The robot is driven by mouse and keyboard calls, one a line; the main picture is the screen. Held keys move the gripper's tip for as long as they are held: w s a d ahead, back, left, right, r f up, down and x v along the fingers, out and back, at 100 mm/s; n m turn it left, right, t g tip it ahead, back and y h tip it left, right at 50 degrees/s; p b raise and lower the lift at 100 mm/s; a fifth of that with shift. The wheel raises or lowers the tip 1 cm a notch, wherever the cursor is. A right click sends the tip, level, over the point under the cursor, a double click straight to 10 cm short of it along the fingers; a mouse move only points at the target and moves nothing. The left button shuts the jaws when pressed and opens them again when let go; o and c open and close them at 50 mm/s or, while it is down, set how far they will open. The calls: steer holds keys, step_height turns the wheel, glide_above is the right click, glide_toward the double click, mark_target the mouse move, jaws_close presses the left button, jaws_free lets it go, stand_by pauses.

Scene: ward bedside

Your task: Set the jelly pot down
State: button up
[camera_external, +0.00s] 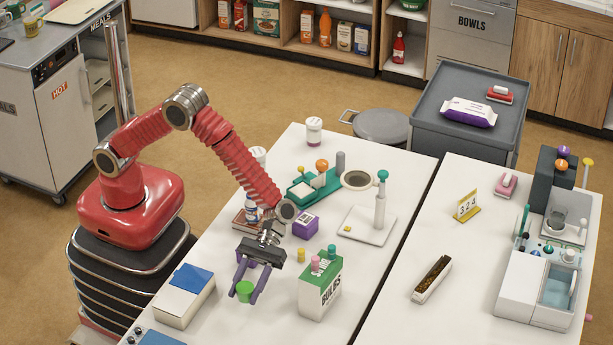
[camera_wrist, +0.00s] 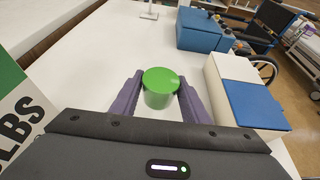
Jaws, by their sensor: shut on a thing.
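The jelly pot (camera_external: 244,291) is a small green pot with a flat top. My gripper (camera_external: 246,293) is shut on it, with a purple finger on each side, over the near part of the white table (camera_external: 385,222). In the wrist view the pot (camera_wrist: 160,86) sits upright between the fingertips. I cannot tell whether its bottom touches the table.
A green and white bulbs box (camera_external: 320,289) stands close on the right. A white box with a blue lid (camera_external: 184,296) stands on the left; purple boxes and a white stand (camera_external: 368,226) are behind. Bare table lies in front of the pot.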

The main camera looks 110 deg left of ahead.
mark_target(248, 308)
steer(key=shift+f, duration=0.35)
steer(key=shift+f, duration=1.85)
steer(key=o, duration=1.1)
steer(key=shift+f, duration=0.1)
steer(key=v, duration=1.2)
